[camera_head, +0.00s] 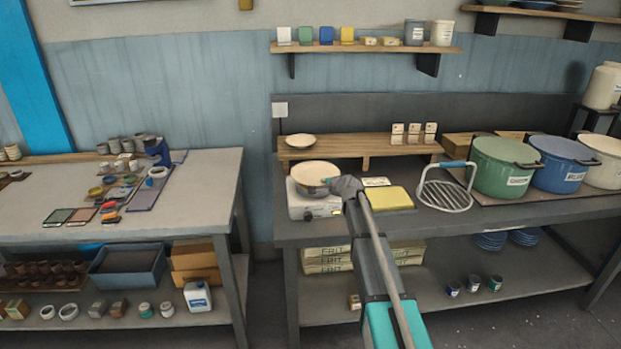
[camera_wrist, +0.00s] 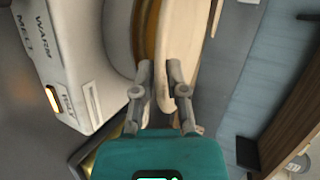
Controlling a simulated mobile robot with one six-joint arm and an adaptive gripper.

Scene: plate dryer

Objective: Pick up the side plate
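A pale, shallow, round dish, seemingly the side plate (camera_head: 315,172), sits on the white warmer on the bench in the head view. In the wrist view the cream plate (camera_wrist: 182,30) stands edge-on, beside a golden-brown round surface (camera_wrist: 148,35). My gripper (camera_head: 345,187) is at the dish's right edge. In the wrist view the two fingers of my gripper (camera_wrist: 159,68) straddle the plate's rim, partly closed. Whether both fingers press on it is unclear. Another small pale dish (camera_head: 300,141) rests on the wooden riser behind.
The white warmer (camera_head: 310,202), marked WARM and MELT (camera_wrist: 62,70), stands under the dish. A yellow block (camera_head: 388,198), a wire rack (camera_head: 445,195) and a green pot (camera_head: 500,168) lie to the right. The wooden riser (camera_head: 360,148) runs close behind.

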